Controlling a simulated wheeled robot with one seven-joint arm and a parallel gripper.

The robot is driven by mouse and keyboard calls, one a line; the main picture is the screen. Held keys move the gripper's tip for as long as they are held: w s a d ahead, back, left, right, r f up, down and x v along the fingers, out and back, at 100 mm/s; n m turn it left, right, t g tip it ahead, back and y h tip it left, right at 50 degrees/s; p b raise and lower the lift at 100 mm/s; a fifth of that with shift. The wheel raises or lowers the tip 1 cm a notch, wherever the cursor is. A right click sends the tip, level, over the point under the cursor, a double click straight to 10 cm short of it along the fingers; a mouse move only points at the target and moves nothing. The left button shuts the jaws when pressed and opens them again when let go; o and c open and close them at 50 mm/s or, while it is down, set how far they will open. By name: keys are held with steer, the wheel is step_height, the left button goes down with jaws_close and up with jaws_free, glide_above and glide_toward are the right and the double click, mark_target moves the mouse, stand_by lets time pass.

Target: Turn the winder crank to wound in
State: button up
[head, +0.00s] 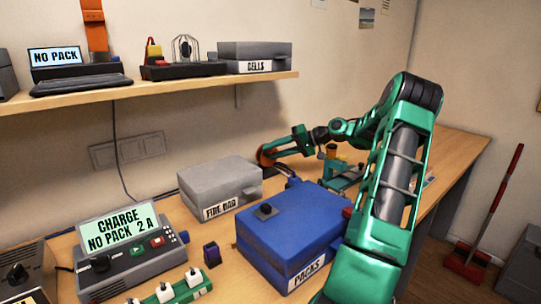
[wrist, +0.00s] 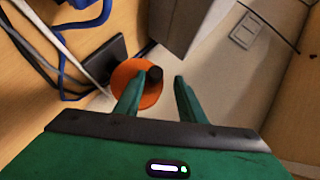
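The winder shows as an orange disc (wrist: 140,92) with a short dark crank knob (wrist: 154,74) near its rim in the wrist view. In the head view the orange disc (head: 264,158) is small, beyond the blue box and partly hidden by my gripper. My gripper (wrist: 159,77) is open, with its two green fingers apart. The knob appears in the gap between the fingertips, closer to the left finger, which overlaps the disc. I cannot tell whether the knob is touched or how deep it sits between the fingers.
Blue and white cables (wrist: 72,45) and a dark flat block (wrist: 103,60) lie beside the disc. A grey box (wrist: 182,22) stands close by. In the head view the fire bag box (head: 220,182), blue packs box (head: 290,228) and charger (head: 128,262) fill the near bench.

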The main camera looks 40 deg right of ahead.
step_height(320, 180, up, 3)
steer(key=shift+r, duration=0.1)
steer(key=o, duration=1.1)
steer(key=a+r, duration=0.2)
steer(key=a, duration=0.1)
steer(key=shift+s, duration=0.1)
steer(key=shift+o, duration=0.4)
steer(key=a+r, duration=0.4)
steer(key=a, duration=0.4)
steer(key=shift+s+r, duration=0.15)
steer(key=shift+r, duration=0.15)
steer(key=shift+a+r, duration=0.2)
steer(key=shift+a, duration=0.05)
steer(key=shift+c, duration=0.8)
steer(key=shift+a+r, duration=0.2)
steer(key=shift+a, duration=0.45)
steer(key=c, duration=1)
steer(key=shift+d+f, duration=0.1)
steer(key=shift+d, duration=0.4)
